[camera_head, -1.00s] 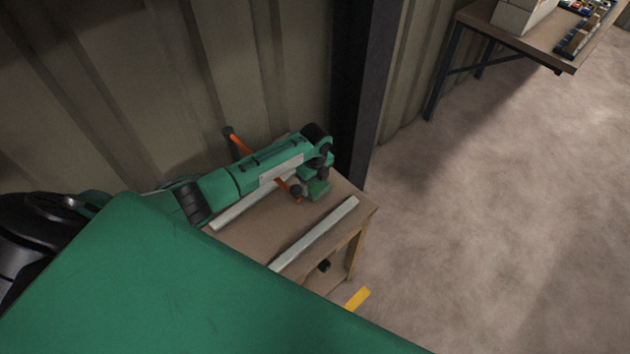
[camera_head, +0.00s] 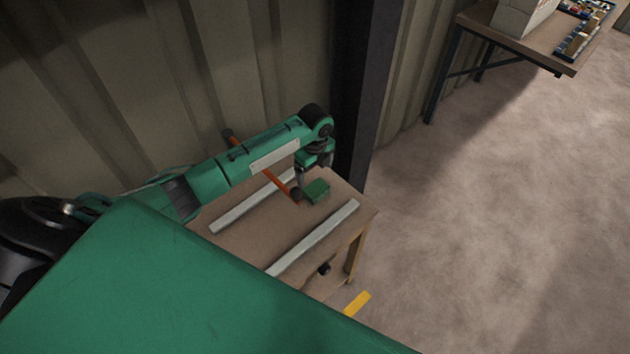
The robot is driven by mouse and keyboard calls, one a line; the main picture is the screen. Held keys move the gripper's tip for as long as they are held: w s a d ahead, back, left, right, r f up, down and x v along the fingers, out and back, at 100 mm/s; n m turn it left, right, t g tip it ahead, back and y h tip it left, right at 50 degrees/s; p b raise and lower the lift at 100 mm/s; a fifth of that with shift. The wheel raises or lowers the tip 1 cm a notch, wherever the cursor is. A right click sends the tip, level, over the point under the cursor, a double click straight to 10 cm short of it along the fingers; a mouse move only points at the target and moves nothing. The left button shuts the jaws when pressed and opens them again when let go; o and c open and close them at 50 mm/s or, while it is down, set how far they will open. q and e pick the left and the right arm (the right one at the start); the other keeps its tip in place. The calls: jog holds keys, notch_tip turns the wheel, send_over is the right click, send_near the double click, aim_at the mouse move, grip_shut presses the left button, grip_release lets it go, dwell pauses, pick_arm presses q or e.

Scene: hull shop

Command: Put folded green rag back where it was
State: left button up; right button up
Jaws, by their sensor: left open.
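The folded green rag (camera_head: 317,191) lies on the wooden table (camera_head: 270,220), near its far right end. It sits just right of the lower end of an orange bar with dark ends (camera_head: 277,184). My left gripper (camera_head: 314,176) points down just above and behind the rag, open, with nothing seen between its fingers. It looks apart from the rag, though the gap is hard to judge. My right gripper is not in view.
Two pale bars (camera_head: 315,237) lie along the table, one on each side. A corrugated wall and a dark post (camera_head: 363,90) stand close behind it. A yellow floor mark (camera_head: 357,304) is in front. A second table (camera_head: 545,45) with boxes stands far right; floor between is clear.

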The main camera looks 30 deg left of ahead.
pick_arm(q)
notch_tip(320, 180, up, 5)
jog(key=shift+f, duration=0.1)
jog(key=shift+d, duration=0.1)
dwell(0.6)
